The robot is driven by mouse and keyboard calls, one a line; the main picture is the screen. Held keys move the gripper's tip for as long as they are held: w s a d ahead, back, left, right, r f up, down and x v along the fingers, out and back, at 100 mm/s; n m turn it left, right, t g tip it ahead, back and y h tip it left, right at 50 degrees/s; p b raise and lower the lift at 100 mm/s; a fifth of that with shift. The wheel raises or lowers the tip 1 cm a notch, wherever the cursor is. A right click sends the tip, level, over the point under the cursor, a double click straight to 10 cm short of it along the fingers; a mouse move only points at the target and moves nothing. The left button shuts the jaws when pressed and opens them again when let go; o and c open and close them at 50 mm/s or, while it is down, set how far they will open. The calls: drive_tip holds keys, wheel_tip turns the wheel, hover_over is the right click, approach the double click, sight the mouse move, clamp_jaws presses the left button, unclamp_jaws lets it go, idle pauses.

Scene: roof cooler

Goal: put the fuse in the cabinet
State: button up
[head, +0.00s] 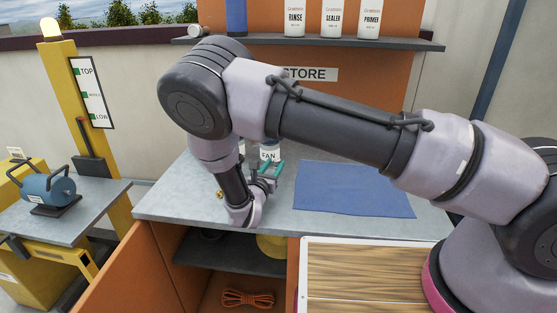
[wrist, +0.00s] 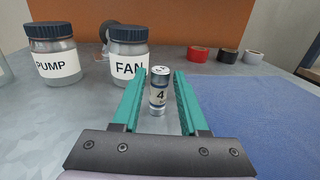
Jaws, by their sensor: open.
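The fuse (wrist: 158,92), a small upright cylinder with a silver cap and a label marked 4, stands on the grey worktop in the wrist view. My gripper (wrist: 156,82) is open with its teal fingers on either side of the fuse; I cannot tell whether they touch it. In the head view my gripper (head: 268,173) is low over the worktop, and the fuse cannot be made out there. An open orange cabinet (head: 160,268) with a dark shelf (head: 235,255) is under the worktop; whether it is the task's cabinet I cannot tell.
A jar marked FAN (wrist: 128,55) stands just behind the fuse, and a jar marked PUMP (wrist: 55,55) is left of it. A blue mat (head: 352,188) lies to the right. Several tape rolls (wrist: 226,55) sit at the back. Orange rope (head: 247,298) lies low in the cabinet.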

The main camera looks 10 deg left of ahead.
drive_tip(key=v, duration=0.6)
drive_tip(key=d+r+m+g+h, duration=0.2)
drive_tip(key=d+r+m+g, duration=0.5)
drive_tip(key=d+r+m, duration=0.45)
drive_tip(key=d+r+m+g+h, duration=0.2)
drive_tip(key=d+r+m+g, duration=0.65)
drive_tip(key=d, duration=0.55)
drive_tip(key=s+d+r+m+t+y, duration=0.2)
drive_tip(key=s+d+r+m+y, duration=0.3)
drive_tip(key=r, duration=0.5)
drive_tip(key=s+d+r+m+t+y, duration=0.2)
drive_tip(key=s+d+r+m+y, duration=0.2)
drive_tip(key=s+r+m, duration=0.6)
drive_tip(key=shift+s+d+m+t+y, duration=0.3)
drive_tip(key=shift+d+m+t+y, duration=0.15)
drive_tip(key=shift+m, duration=0.65)
drive_tip(key=shift+o, duration=0.4)
drive_tip(key=shift+s+r, duration=0.15)
drive_tip(key=shift+r, duration=0.05)
